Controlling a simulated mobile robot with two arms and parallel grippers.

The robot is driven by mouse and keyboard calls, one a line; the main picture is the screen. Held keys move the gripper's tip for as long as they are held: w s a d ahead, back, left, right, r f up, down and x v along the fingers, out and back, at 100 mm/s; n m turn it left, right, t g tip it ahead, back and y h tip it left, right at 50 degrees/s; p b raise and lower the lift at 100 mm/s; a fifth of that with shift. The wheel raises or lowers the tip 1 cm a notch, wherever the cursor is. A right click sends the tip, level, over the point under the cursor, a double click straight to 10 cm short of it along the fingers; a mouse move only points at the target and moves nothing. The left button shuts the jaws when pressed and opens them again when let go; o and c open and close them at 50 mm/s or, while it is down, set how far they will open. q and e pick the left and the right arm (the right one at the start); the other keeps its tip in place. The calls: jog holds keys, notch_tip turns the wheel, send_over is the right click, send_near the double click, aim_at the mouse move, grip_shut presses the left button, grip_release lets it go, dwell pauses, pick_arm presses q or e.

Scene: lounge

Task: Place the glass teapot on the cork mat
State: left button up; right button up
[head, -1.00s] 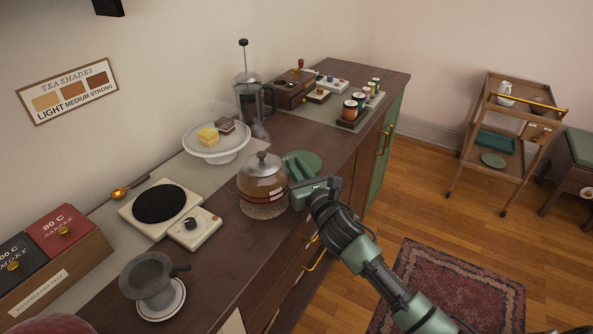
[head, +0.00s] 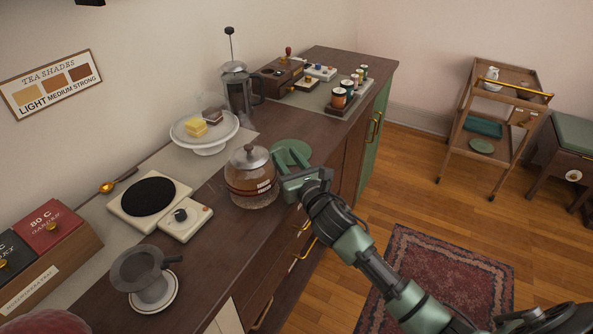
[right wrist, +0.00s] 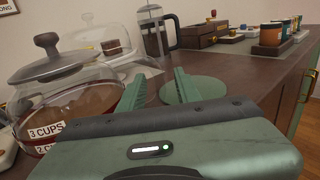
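The glass teapot (head: 250,178) stands upright on the dark counter, with a grey lid and reddish-brown tea inside. It also shows at the left of the right wrist view (right wrist: 66,98), with a "3 CUPS" label. A pale speckled patch shows at its foot; I cannot tell whether this is the cork mat or the glass base. No other cork mat is recognisable. My right gripper (right wrist: 157,88) is just right of the teapot, its green fingers apart with nothing visible between them. The teapot's handle is not clearly visible. My left gripper is out of view.
A green round disc (head: 293,152) lies just beyond my right fingers. A hot plate (head: 148,196) and a dripper on a saucer (head: 148,278) stand left of the teapot. A white cake stand (head: 206,140) and French press (head: 238,92) stand behind it.

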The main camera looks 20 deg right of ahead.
jog(key=s, duration=1.1)
jog(key=shift+s+d+b, duration=0.15)
jog(key=shift+d+b, duration=0.1)
jog(key=shift+b, duration=0.1)
jog(key=shift+f, duration=0.1)
